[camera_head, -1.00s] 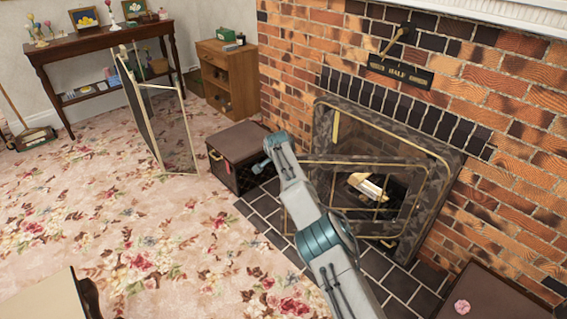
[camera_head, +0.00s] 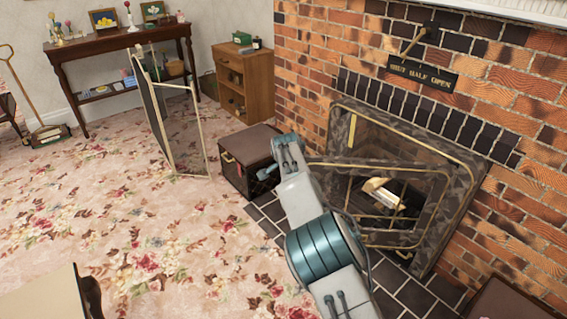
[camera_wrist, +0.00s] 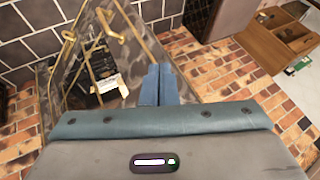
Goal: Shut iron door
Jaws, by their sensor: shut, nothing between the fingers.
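The iron door (camera_head: 378,167) is a dark, gold-edged grille panel at the brick fireplace's opening. It stands open, angled out over the dark hearth tiles. In the wrist view the door (camera_wrist: 131,31) is at upper left, with gold bars and a pale bundle behind it. In the head view my arm comes up in front of the hearth and hides the fingers.
A dark box (camera_head: 248,160) stands left of the hearth, close to my arm's end. A folding screen (camera_head: 178,115), wooden cabinet (camera_head: 245,82) and side table (camera_head: 118,40) are farther back. A lever plate (camera_head: 422,74) is above the fireplace. The floral carpet (camera_head: 110,215) has free room.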

